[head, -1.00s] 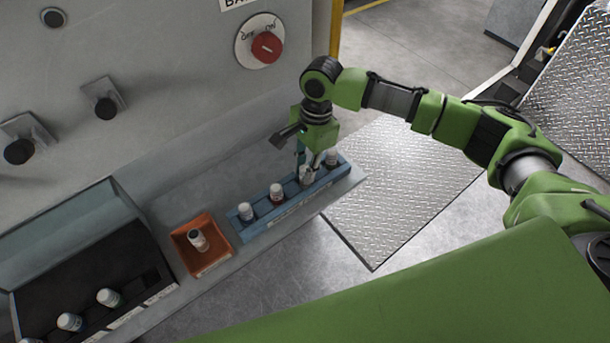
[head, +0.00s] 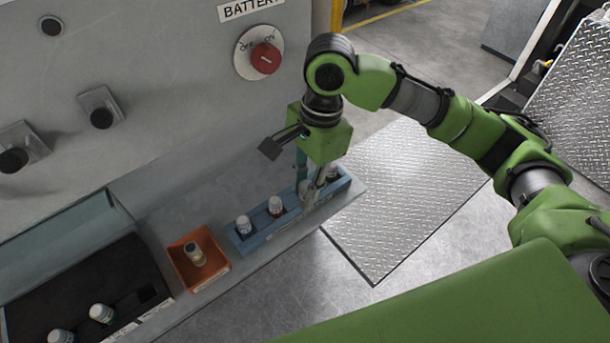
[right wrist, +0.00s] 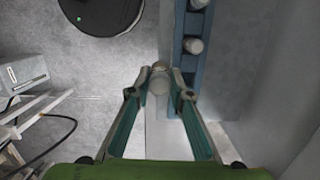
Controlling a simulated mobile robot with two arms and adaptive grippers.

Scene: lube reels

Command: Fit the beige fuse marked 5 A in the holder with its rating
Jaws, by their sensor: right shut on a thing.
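My right gripper (head: 308,193) points down at the blue rack (head: 262,238). Its fingers are shut on a pale, round-topped fuse, which also shows between the fingertips in the right wrist view (right wrist: 158,82). The fingers partly hide this fuse in the head view, and I cannot tell whether it is seated in the rack. Its marking cannot be read. An upright fuse (head: 195,253) with a pale top stands in the orange tray (head: 222,270); its rating is not legible. My left gripper is not in view.
Other white-capped fuses stand in the blue rack (head: 244,224), (head: 276,206). A black tray (head: 75,290) with more fuses is at the left. The grey panel with a red battery switch (head: 265,58) rises behind. Bare floor and a tread plate (head: 400,200) lie to the right.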

